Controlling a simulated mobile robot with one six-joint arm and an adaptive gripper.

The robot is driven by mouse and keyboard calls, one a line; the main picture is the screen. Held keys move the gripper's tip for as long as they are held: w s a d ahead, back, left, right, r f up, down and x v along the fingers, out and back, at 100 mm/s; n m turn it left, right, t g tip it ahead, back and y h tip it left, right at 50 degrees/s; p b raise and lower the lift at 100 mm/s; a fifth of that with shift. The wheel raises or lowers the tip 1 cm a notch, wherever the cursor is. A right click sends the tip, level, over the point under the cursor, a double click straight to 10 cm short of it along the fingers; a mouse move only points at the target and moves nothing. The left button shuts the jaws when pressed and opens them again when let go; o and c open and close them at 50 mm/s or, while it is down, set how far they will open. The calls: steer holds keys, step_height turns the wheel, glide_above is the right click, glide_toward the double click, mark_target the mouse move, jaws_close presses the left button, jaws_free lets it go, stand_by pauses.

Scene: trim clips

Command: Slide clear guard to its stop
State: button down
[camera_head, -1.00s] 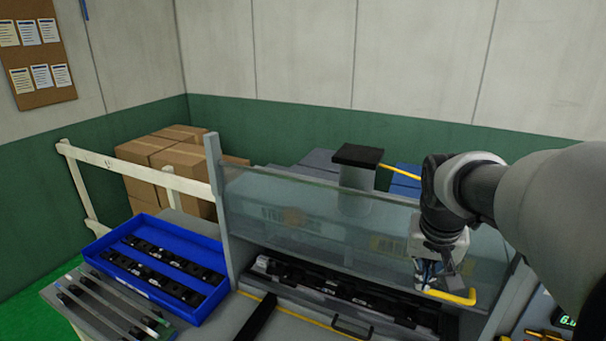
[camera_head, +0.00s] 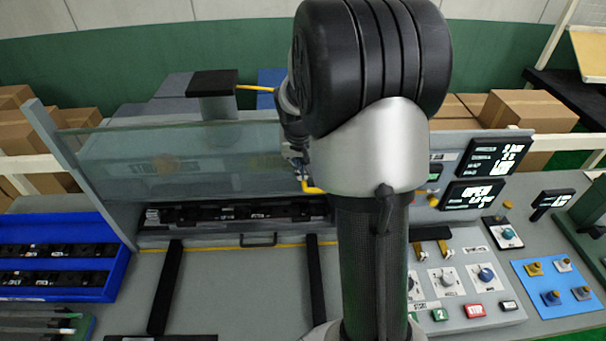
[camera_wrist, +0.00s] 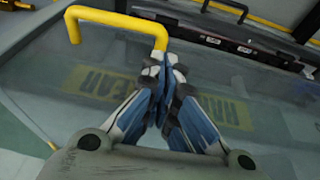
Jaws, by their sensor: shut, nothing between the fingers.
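The clear guard (camera_head: 190,160) is an upright see-through panel across the front of a grey machine, with a gap below its lower edge. Its yellow handle (camera_head: 313,188) sits low on the panel, partly hidden by my arm in the head view. In the wrist view the bent yellow handle (camera_wrist: 120,22) is at the top, and the guard (camera_wrist: 75,80) with blurred yellow lettering spreads below. My gripper (camera_wrist: 167,72) is shut and empty, its blue and grey fingertips right beside the handle's end. I cannot tell whether they touch it. My arm mostly hides the gripper in the head view.
Black trim parts lie in the fixture (camera_head: 240,212) under the guard. A blue tray (camera_head: 120,262) of black parts is at left. A control panel (camera_head: 455,300) with knobs and buttons is at right, below a screen (camera_head: 475,194) reading "OPEN". Cartons stand behind.

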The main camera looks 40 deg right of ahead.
steer(key=shift+s+d+f, duration=0.15)
steer(key=shift+f, duration=1.3)
